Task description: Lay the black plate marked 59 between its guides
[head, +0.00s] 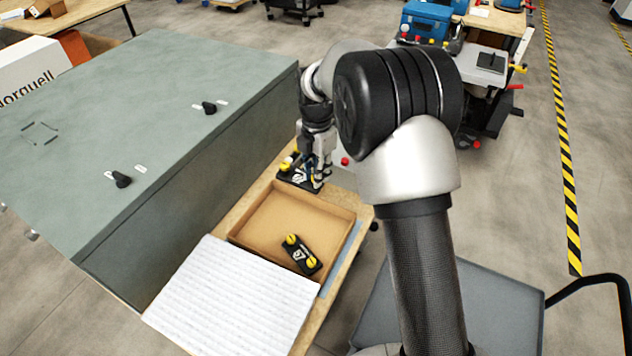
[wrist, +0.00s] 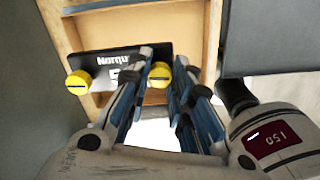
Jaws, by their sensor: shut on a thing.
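A black plate (head: 296,180) with yellow knobs is at the far end of the cart; it also shows in the wrist view (wrist: 105,62). White lettering and a digit 5 show on it; the rest of its number is hidden by a finger. My gripper (head: 322,180) is shut on this plate at its right-hand yellow knob (wrist: 160,74), between the fingers (wrist: 165,85). I cannot tell whether the plate is lifted or resting. Dark corner marks (head: 40,133) outline a small patch on the grey cabinet top (head: 130,100); I cannot make out raised guides.
A second black plate (head: 301,255), seemingly marked 57, lies in the shallow cardboard tray (head: 240,236). A white ribbed pad (head: 235,305) lies in front of the tray. Black knobs (head: 209,108) stand on the cabinet top. The cabinet side rises left of the cart.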

